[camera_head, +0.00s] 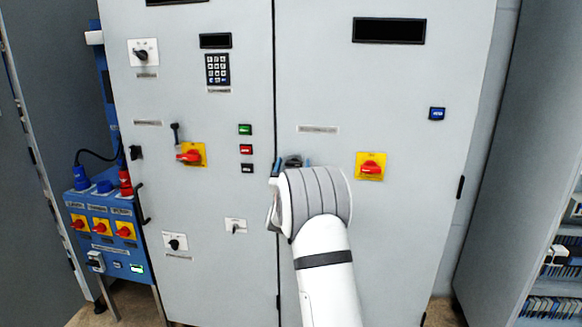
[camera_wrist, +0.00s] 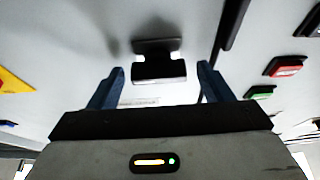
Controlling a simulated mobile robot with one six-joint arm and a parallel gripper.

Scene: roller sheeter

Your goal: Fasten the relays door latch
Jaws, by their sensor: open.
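A black door latch handle (camera_wrist: 158,62) stands out from the grey right cabinet door (camera_head: 420,90). In the head view only a dark piece of this latch (camera_head: 293,161) shows above my gripper, just right of the seam between the doors. My gripper (camera_wrist: 160,70) is open. In the wrist view its two blue fingers appear on either side of the latch, with gaps on both sides; contact is not visible. In the head view my gripper (camera_head: 291,166) is at the right door, and my white wrist hides the door surface below the latch.
The left door (camera_head: 200,100) carries another dark handle (camera_head: 175,132), a red-yellow switch (camera_head: 191,154), and green, red and black buttons (camera_head: 246,149). Another red-yellow switch (camera_head: 370,166) is right of my gripper. A blue socket box (camera_head: 105,235) stands at left, open shelves (camera_head: 555,250) at right.

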